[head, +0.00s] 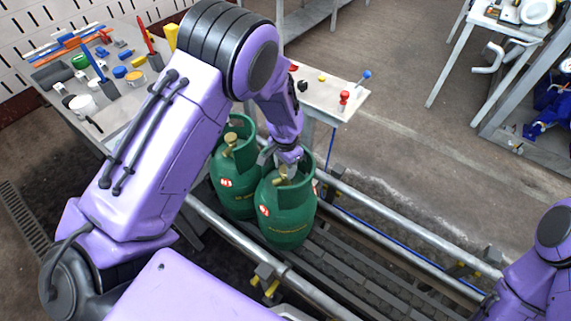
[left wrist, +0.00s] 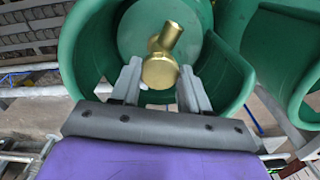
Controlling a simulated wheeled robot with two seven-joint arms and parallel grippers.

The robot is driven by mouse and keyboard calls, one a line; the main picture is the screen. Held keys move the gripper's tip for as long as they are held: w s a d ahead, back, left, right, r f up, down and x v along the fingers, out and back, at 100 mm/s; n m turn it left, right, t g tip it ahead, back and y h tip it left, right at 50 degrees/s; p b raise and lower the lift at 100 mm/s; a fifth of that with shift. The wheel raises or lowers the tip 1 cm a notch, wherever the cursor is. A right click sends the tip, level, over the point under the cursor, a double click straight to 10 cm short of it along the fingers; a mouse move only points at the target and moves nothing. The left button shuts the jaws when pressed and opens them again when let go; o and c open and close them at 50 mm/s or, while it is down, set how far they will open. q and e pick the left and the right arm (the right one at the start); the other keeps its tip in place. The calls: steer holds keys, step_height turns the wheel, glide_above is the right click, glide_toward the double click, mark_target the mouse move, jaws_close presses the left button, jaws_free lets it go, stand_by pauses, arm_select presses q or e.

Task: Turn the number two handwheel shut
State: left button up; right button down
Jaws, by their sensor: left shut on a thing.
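Two green gas cylinders stand upright side by side on the conveyor. My left gripper (head: 281,163) reaches down inside the collar of the right cylinder (head: 287,218). In the left wrist view its fingers (left wrist: 160,85) are on both sides of the round brass handwheel (left wrist: 160,71), and it is shut on that handwheel. The brass valve stem sticks up behind it. The left cylinder (head: 231,192) has its own brass valve (head: 230,139), which is free. Both cylinders carry small red and white tags, too small to read surely. My right gripper is out of view.
The roller conveyor (head: 358,275) runs to the lower right between metal rails (head: 410,236). A workbench with tools (head: 110,115) stands at the left. A small table (head: 325,97) with red and blue knobs is behind the cylinders.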

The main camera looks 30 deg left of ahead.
arm_select(q)
steer(key=m+p, duration=0.1)
steer(key=m, duration=0.3)
steer(key=shift+r+m, duration=0.1)
steer(key=shift+m, duration=0.2)
steer(key=m+p, duration=0.1)
steer(key=m, duration=0.3)
steer(key=shift+w+m, duration=0.1)
steer(key=shift+m, duration=0.2)
steer(key=m+p, duration=0.1)
steer(key=m, duration=0.3)
steer(key=shift+m, duration=2.4)
steer(key=o, duration=1.1)
steer(key=shift+c, duration=0.2)
step_height(320, 180, up, 10)
steer(key=b, duration=0.1)
steer(key=shift+r, duration=0.2)
